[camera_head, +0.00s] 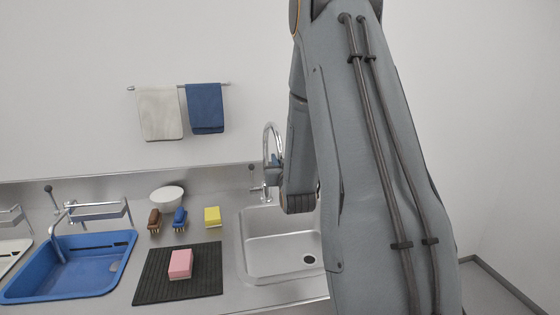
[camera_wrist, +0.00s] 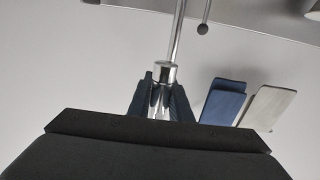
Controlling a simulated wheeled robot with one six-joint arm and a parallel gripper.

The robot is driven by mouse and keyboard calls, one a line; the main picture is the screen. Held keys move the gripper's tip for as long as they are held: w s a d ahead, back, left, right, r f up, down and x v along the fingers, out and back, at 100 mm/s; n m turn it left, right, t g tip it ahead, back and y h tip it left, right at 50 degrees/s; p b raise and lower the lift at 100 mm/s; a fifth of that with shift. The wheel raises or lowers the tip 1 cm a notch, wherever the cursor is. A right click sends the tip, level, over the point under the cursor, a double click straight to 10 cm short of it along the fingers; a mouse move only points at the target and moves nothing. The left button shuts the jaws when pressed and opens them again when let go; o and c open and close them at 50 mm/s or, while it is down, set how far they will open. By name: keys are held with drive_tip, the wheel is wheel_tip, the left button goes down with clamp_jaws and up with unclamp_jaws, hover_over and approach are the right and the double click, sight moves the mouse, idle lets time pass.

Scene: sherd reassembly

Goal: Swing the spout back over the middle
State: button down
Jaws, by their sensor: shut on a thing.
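The chrome spout (camera_head: 270,130) is a tall gooseneck tap rising behind the steel sink (camera_head: 285,266). My gripper (camera_head: 272,160) is at the spout's down-hanging end, on the near side of its arc. In the wrist view, the two dark blue fingers of my gripper (camera_wrist: 161,98) are shut on the chrome tip of the spout (camera_wrist: 165,72), one finger on each side. The spout's tube runs up out of the top of that view. My arm hides the right part of the sink, so the spout's exact place over the basin is hard to tell.
Left of the sink are a yellow sponge (camera_head: 212,217), two brushes (camera_head: 179,219), a white bowl (camera_head: 166,197), a black mat (camera_head: 150,284) with a pink sponge (camera_head: 180,264), and a blue basin (camera_head: 40,288). Two towels (camera_head: 205,108) hang on the wall rail.

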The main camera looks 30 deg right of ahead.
drive_tip(key=shift+s+f, duration=0.15)
drive_tip(key=shift+f, duration=0.15)
drive_tip(key=c, duration=1.8)
unclamp_jaws()
drive_tip(key=shift+s, duration=0.1)
drive_tip(key=shift+c, duration=0.2)
drive_tip(key=shift+o, duration=1.1)
drive_tip(key=shift+r, duration=0.15)
drive_tip(key=b+v, duration=0.2)
drive_tip(key=v, duration=0.5)
drive_tip(key=shift+s+a, duration=0.25)
drive_tip(key=shift+s, duration=0.05)
